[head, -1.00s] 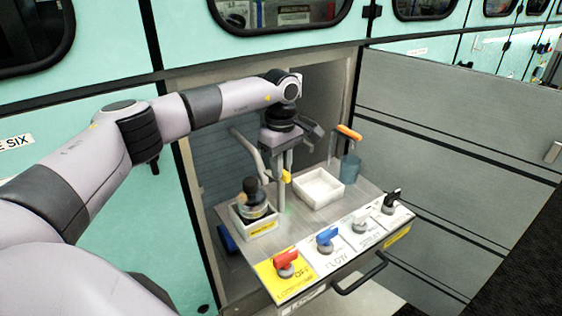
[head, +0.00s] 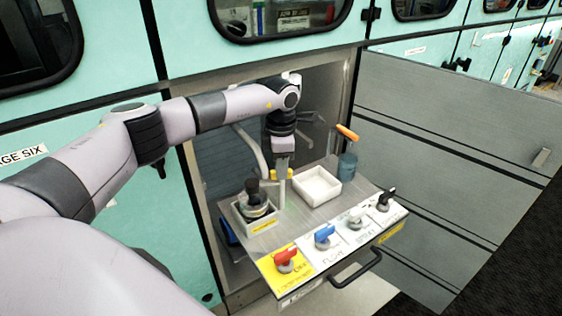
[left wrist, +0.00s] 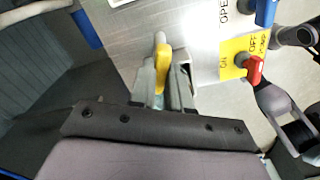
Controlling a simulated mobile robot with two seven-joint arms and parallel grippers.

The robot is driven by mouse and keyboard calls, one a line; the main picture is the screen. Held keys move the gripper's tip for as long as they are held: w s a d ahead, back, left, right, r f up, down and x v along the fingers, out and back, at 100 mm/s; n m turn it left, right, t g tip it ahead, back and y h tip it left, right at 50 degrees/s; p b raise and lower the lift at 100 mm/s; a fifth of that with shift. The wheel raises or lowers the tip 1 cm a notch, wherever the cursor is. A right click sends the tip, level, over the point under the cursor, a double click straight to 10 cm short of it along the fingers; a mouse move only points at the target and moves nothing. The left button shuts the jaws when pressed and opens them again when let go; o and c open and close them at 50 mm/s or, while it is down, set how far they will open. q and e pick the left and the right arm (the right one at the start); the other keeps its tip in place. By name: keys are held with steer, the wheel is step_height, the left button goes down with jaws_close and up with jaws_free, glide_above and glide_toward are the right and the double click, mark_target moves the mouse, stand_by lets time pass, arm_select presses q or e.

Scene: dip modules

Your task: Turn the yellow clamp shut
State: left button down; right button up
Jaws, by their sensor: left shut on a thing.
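The yellow clamp (left wrist: 160,66) shows as a yellow handle between my left gripper's fingers in the left wrist view. In the head view only a small part of the yellow clamp (head: 290,173) shows beside the fingers. My left gripper (head: 282,178) points down over the metal drawer top (head: 275,238). It is shut on the yellow handle; it also shows in the left wrist view (left wrist: 162,75). The clamp's base is mostly hidden by the fingers.
A black-capped bottle (head: 254,198) stands in a white holder left of the gripper. An empty white tray (head: 317,186) and an orange-handled blue container (head: 347,160) are to the right. Red (head: 286,258), blue (head: 324,236), white and black knobs line the front. An open door panel (head: 450,150) bounds the right.

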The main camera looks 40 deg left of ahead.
arm_select(q)
steer(key=shift+r+n+p, duration=0.1)
steer(key=shift+n+p, duration=0.2)
steer(key=shift+n, duration=0.6)
steer(key=shift+n+p, duration=0.6)
steer(key=shift+n, duration=1.3)
steer(key=c, duration=1.1)
jaws_free()
step_height(320, 180, up, 7)
steer(key=shift+r, duration=0.1)
